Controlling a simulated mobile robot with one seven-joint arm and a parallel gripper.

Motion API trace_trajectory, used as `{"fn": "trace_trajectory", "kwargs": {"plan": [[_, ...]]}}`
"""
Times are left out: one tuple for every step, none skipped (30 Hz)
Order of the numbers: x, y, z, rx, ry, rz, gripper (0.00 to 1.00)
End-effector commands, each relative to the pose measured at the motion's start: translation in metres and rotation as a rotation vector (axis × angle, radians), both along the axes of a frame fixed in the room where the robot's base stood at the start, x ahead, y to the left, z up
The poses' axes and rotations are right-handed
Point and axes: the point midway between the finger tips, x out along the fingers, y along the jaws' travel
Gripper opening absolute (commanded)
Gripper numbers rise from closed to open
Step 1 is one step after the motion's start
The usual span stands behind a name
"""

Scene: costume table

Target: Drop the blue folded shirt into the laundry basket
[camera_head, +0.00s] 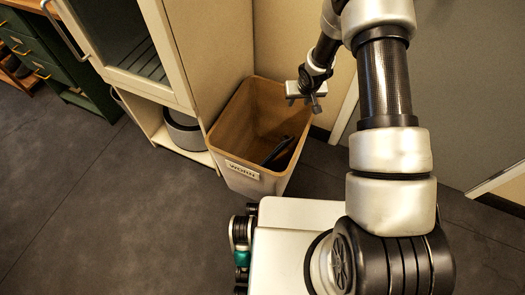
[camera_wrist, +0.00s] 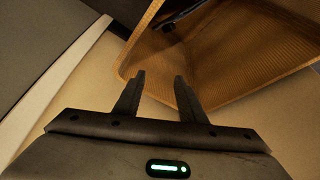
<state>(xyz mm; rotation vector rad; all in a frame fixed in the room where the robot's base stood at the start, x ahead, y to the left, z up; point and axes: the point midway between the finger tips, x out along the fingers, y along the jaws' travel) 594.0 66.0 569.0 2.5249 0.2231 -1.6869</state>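The laundry basket (camera_head: 226,142) is a tall tan bin with a label on its front, standing on the floor beside the cabinet. A dark item (camera_head: 277,152) lies low inside it, against the right wall; I cannot tell whether it is the blue folded shirt. It also shows in part at the top of the wrist view (camera_wrist: 205,14). No other shirt is in view. My gripper (camera_head: 317,103) is above the basket's right back rim. In the wrist view my gripper (camera_wrist: 160,76) has its two fingers apart with nothing between them, and the basket's woven inside (camera_wrist: 220,65) shows beyond.
A cream cabinet (camera_head: 180,80) with a glass door stands left of the basket, with a grey round container (camera_head: 184,132) on its low shelf. A wall is close behind the basket. Green drawers (camera_head: 50,65) stand at the far left. The dark floor (camera_head: 110,210) at the left is clear.

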Motion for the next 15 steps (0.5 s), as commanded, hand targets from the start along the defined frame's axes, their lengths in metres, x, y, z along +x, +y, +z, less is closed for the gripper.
{"fn": "trace_trajectory", "kwargs": {"plan": [[0.000,0.000,0.000,0.000,0.001,0.000,0.37],[-0.001,0.000,0.001,0.000,0.001,0.000,0.37],[-0.001,0.000,0.004,0.000,0.001,0.000,0.37],[-0.002,0.000,0.006,0.000,0.000,0.000,0.37],[-0.003,-0.001,0.009,0.000,0.000,0.000,0.37],[-0.004,-0.001,0.015,0.000,-0.001,0.000,0.37],[-0.006,-0.001,0.020,0.000,-0.001,0.000,0.37],[-0.009,-0.002,0.025,0.000,-0.001,0.001,0.37],[-0.011,-0.002,0.034,0.000,-0.002,0.001,0.37],[-0.014,-0.003,0.040,0.000,-0.002,0.000,0.37],[-0.016,-0.003,0.048,0.001,-0.003,0.000,0.37],[-0.021,-0.004,0.057,0.001,-0.002,-0.001,0.37],[-0.023,-0.004,0.064,0.001,-0.003,0.000,0.37],[-0.026,-0.005,0.071,0.000,-0.002,0.000,0.37],[-0.030,-0.005,0.080,0.001,-0.003,0.000,0.37]]}}
